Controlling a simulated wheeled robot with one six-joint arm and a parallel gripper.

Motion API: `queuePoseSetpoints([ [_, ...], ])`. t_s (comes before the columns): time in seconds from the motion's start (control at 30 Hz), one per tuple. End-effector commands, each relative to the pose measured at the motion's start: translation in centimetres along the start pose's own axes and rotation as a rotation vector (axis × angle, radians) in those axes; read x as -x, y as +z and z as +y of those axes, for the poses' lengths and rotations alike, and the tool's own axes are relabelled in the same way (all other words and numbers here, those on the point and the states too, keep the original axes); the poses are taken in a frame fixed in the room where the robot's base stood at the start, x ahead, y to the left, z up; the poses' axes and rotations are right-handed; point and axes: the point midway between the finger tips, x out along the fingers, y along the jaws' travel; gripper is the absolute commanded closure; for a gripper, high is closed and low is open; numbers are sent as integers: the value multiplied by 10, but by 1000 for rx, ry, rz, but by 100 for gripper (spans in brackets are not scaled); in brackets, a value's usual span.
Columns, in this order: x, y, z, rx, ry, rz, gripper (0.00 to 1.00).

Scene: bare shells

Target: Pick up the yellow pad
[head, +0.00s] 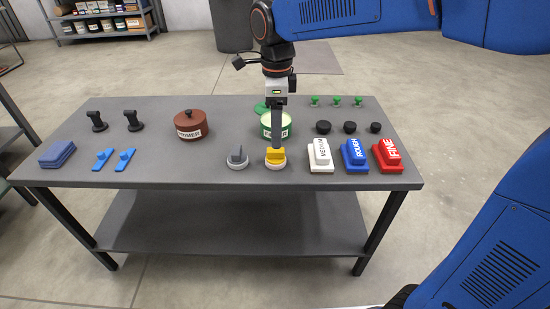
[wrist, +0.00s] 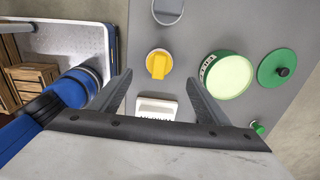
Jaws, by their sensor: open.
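The yellow pad (head: 275,156) stands on a round white base near the front edge of the grey table (head: 180,232). In the wrist view the yellow pad (wrist: 158,65) lies just beyond the fingertips, roughly centred between them. My gripper (head: 277,142) points down over the pad, and its fingers overlap the pad's back in the head view. In the wrist view my gripper (wrist: 160,83) is open with nothing between its fingers. I cannot tell whether a finger touches the pad.
A grey pad (head: 237,157) stands to the left, a white MEDIUM block (head: 320,155) to the right. An open green tin (head: 266,124) is close behind. Blue (head: 355,155) and red (head: 387,156) blocks are further right. A brown PRIMER pot (head: 189,124) stands left; bare table lies between.

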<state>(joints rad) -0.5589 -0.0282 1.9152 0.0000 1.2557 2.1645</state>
Motion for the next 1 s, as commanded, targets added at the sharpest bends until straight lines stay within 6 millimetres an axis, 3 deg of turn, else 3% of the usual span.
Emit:
queuePoseSetpoints([
  [0.2, -32, 0, 0, 0, 0, 0, 30],
  [0.47, -48, 1, 0, 1, 0, 0, 30],
  [0.73, -83, 3, 2, 0, 1, 0, 30],
  [1.0, -94, 3, 2, 0, -1, -1, 30],
])
